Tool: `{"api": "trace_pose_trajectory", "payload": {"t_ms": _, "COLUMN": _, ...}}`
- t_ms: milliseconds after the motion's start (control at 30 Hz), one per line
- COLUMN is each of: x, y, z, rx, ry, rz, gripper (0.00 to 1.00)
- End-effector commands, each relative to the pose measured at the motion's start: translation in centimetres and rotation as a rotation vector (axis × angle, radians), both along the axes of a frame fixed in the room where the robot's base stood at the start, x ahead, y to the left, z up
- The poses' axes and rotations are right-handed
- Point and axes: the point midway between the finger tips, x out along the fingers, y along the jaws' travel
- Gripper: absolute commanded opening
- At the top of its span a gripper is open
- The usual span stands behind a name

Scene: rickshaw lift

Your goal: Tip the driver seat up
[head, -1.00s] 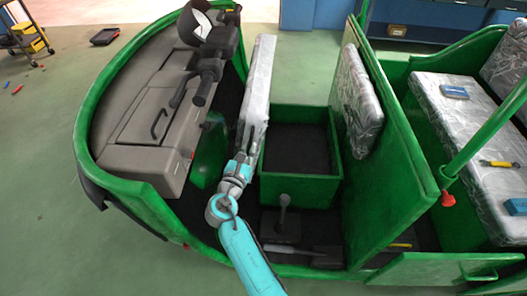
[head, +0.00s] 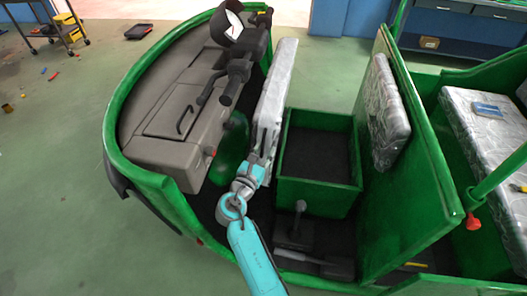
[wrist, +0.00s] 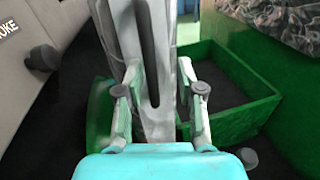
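The driver seat (head: 278,85) is a cushion wrapped in clear, shiny plastic. In the head view it stands tipped up on edge at the left side of the open green seat box (head: 318,190). The box's dark inside is uncovered. My gripper (head: 263,155) is at the seat's near edge. In the wrist view, the seat (wrist: 153,125) runs between the two fingers of my gripper (wrist: 160,85), with a dark slot along its side.
The grey dashboard (head: 170,110) and the black handlebar (head: 240,70) are close on the left. A lever (head: 299,215) and pedals stand on the floor near my arm. A green partition with a wrapped backrest (head: 386,115) is on the right.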

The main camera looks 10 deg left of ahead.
Motion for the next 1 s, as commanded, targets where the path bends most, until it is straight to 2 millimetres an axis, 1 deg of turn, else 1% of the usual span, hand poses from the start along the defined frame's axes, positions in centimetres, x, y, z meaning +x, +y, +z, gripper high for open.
{"api": "trace_pose_trajectory", "payload": {"t_ms": 167, "x": -0.2, "y": 0.1, "z": 0.0, "rx": 0.000, "ry": -0.001, "rz": 0.001, "gripper": 0.37}}
{"api": "trace_pose_trajectory", "payload": {"t_ms": 267, "x": -1.1, "y": 0.4, "z": 0.0, "rx": 0.000, "ry": -0.001, "rz": 0.003, "gripper": 0.37}}
{"api": "trace_pose_trajectory", "payload": {"t_ms": 367, "x": -2.6, "y": 0.7, "z": 0.1, "rx": 0.000, "ry": 0.000, "rz": 0.003, "gripper": 0.37}}
{"api": "trace_pose_trajectory", "payload": {"t_ms": 600, "x": -7.3, "y": 1.7, "z": 0.1, "rx": 0.000, "ry": -0.001, "rz": 0.005, "gripper": 0.37}}
{"api": "trace_pose_trajectory", "payload": {"t_ms": 700, "x": -9.0, "y": 2.0, "z": 0.2, "rx": 0.000, "ry": 0.000, "rz": 0.004, "gripper": 0.37}}
{"api": "trace_pose_trajectory", "payload": {"t_ms": 833, "x": -10.6, "y": 2.3, "z": 0.2, "rx": -0.001, "ry": 0.000, "rz": 0.002, "gripper": 0.37}}
{"api": "trace_pose_trajectory", "payload": {"t_ms": 1000, "x": -11.6, "y": 2.5, "z": 0.3, "rx": 0.001, "ry": 0.000, "rz": 0.000, "gripper": 0.37}}
